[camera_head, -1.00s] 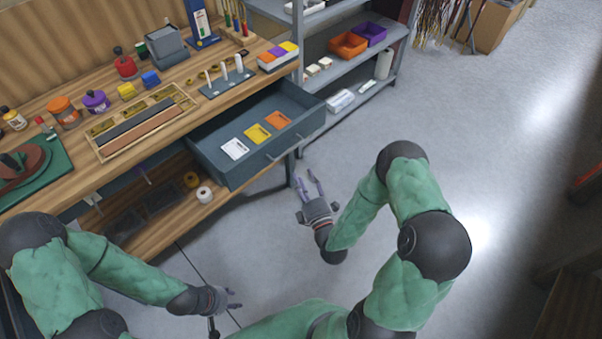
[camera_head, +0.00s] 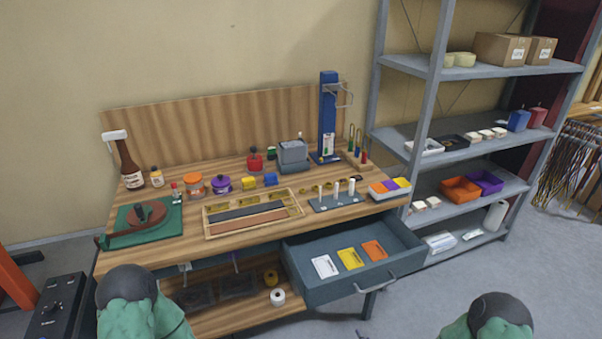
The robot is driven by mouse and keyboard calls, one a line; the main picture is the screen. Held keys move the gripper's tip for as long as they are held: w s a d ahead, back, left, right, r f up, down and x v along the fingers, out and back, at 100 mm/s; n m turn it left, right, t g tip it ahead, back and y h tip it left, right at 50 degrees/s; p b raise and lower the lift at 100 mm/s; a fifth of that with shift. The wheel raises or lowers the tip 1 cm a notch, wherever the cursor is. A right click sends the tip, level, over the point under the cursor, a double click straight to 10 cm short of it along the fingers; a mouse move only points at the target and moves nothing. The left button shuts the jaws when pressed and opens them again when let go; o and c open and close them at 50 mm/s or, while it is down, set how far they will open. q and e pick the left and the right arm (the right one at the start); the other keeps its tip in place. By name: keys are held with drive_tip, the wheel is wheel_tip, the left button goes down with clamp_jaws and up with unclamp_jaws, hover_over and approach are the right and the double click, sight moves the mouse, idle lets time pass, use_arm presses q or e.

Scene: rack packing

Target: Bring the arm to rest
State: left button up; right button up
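Only parts of my two green-sleeved arms show at the bottom edge, one at the lower left and one at the lower right. Both grippers are out of the frame, so their state is hidden. The wooden workbench (camera_head: 200,240) stands in front of me. Its grey drawer (camera_head: 312,290) is pulled open and holds a white, a yellow (camera_head: 350,258) and an orange card (camera_head: 374,250) lying flat.
A grey metal shelf rack (camera_head: 480,72) stands right of the bench, with orange (camera_head: 461,190) and purple bins (camera_head: 486,182). The open drawer juts out from the bench. A black box (camera_head: 58,308) stands at the lower left. Floor (camera_head: 420,305) is clear in front of the rack.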

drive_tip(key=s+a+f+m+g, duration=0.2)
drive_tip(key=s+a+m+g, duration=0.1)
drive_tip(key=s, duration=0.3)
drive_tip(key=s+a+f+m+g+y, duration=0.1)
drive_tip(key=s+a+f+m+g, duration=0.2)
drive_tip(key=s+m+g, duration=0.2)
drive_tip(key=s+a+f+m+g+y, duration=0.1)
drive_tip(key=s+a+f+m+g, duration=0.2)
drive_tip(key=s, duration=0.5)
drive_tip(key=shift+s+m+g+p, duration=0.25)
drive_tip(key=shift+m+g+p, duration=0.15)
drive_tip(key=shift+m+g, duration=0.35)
